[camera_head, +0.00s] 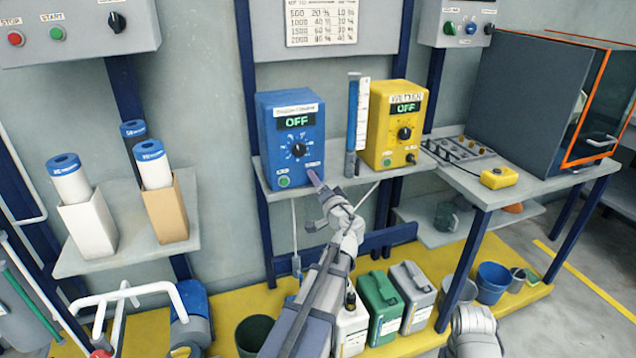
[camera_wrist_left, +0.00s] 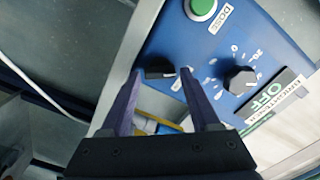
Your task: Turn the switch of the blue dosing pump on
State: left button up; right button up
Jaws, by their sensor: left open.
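The blue dosing pump (camera_head: 264,130) stands on a wall shelf, and its display (camera_head: 297,121) reads OFF. A black switch (camera_wrist_left: 158,70) shows low on the pump's blue panel in the left wrist view, beside a green button (camera_wrist_left: 203,8) and a larger black dial (camera_wrist_left: 240,80). My left gripper (camera_head: 314,178) is at the pump's lower right front. Its fingers are open, with the tips on either side of the switch in the left wrist view (camera_wrist_left: 160,74). Whether they touch it I cannot tell. In the head view the gripper hides the switch.
A yellow pump (camera_head: 379,125), also reading OFF, and a blue column (camera_head: 352,120) stand right of the blue pump. A yellow pendant box (camera_head: 499,178) lies on the right bench. Several canisters (camera_head: 412,297) stand below on the yellow platform (camera_head: 232,305).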

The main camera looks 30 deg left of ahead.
pick_arm(q)
jog(key=shift+w+a, duration=0.15)
grip_shut()
dwell(0.5)
